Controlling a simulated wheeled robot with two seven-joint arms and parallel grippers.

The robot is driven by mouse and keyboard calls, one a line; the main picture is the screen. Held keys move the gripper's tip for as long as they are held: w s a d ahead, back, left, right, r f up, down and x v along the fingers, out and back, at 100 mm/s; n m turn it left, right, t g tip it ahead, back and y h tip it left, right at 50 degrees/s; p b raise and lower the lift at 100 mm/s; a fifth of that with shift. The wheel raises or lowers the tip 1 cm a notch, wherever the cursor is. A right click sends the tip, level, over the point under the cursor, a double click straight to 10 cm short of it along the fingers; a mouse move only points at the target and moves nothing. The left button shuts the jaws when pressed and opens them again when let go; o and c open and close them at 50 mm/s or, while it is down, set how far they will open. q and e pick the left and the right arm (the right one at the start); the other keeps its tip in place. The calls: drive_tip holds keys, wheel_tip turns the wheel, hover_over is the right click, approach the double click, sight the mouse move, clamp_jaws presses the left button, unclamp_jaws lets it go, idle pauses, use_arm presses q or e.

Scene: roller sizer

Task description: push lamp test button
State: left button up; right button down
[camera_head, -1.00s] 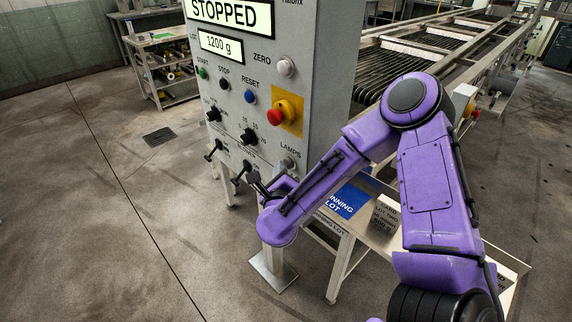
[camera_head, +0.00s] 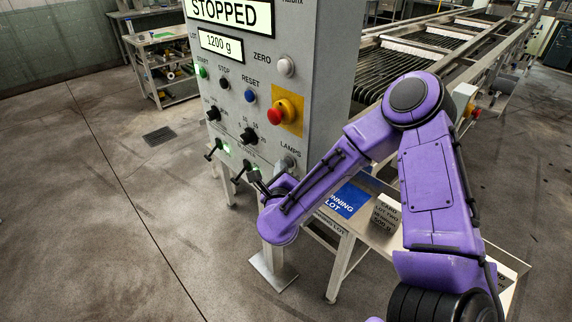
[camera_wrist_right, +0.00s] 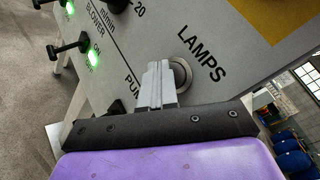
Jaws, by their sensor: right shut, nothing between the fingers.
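The lamp test button, a round pale metal-rimmed button under the word LAMPS, is on the grey control panel (camera_head: 330,70). In the right wrist view the button (camera_wrist_right: 182,72) is partly hidden behind the fingertips of my right gripper (camera_wrist_right: 158,70). The gripper is shut and empty, its tips at the button and apparently touching it. In the head view the purple right arm reaches the panel's lower right, and the gripper there is mostly hidden. Green lamps glow by the levers (camera_wrist_right: 93,58). My left gripper is not in view.
A red emergency stop (camera_head: 276,116) on a yellow plate, a blue reset button (camera_head: 250,96) and black knobs are close by. Black levers (camera_head: 237,178) stick out low on the panel. A table with a blue sign (camera_head: 350,199) stands beside it.

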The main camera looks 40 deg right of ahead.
drive_tip(key=shift+a, duration=0.75)
drive_tip(key=shift+s, duration=0.1)
drive_tip(key=shift+s+a+b, duration=0.15)
drive_tip(key=shift+a+b, duration=1.15)
drive_tip(key=shift+a, duration=1.2)
